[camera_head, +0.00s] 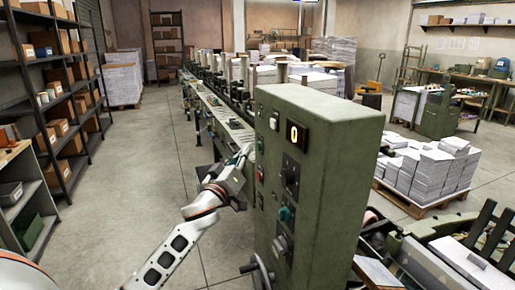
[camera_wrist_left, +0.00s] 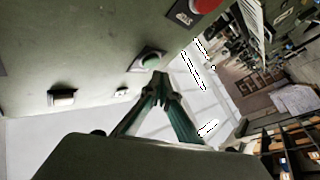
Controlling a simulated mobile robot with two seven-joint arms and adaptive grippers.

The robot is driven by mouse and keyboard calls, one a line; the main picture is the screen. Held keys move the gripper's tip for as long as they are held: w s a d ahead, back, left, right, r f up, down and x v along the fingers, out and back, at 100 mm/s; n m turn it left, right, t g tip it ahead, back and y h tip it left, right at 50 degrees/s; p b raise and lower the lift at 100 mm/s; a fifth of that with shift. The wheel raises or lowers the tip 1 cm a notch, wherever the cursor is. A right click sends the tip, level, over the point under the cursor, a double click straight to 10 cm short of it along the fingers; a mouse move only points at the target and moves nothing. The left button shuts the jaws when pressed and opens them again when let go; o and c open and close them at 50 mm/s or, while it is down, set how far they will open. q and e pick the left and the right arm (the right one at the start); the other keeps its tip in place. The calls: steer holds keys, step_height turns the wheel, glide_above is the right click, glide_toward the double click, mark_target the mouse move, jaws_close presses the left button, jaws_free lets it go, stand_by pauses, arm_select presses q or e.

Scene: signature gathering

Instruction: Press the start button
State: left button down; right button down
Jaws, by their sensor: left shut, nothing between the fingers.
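The green control cabinet (camera_head: 340,145) stands in the middle of the head view, with a green button (camera_head: 259,145) and a red button (camera_head: 260,174) below it near the left edge of its panel. In the left wrist view the green button (camera_wrist_left: 151,61) sits on a dark square plate, and the red button (camera_wrist_left: 207,4) is at the top edge. My left gripper (camera_head: 246,150) is shut and empty beside the panel's left edge. In the wrist view its fingertips (camera_wrist_left: 158,76) meet just below the green button; I cannot tell whether they touch it.
A long machine line (camera_head: 215,105) runs back behind the cabinet. Shelves (camera_head: 60,95) stand left; the floor (camera_head: 130,165) between is clear. Paper stacks (camera_head: 428,168) lie right.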

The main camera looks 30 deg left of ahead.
arm_select(q)
steer(key=shift+w+d, duration=0.1)
steer(key=shift+w+d, duration=0.2)
steer(key=shift+w, duration=0.05)
steer(key=shift+w+d, duration=0.3)
steer(key=shift+w, duration=0.05)
stand_by(1.0)
steer(key=shift+s+p, duration=0.1)
steer(key=shift+p, duration=0.2)
steer(key=shift+s+a+p, duration=0.35)
steer(key=shift+s+a, duration=0.2)
steer(key=shift+s, duration=0.1)
steer(key=s+a+p, duration=0.1)
steer(key=s, duration=0.1)
steer(key=s+a+p, duration=0.1)
steer(key=a, duration=0.1)
steer(key=shift+s+a, duration=0.15)
steer(key=shift+s, duration=0.2)
stand_by(0.9)
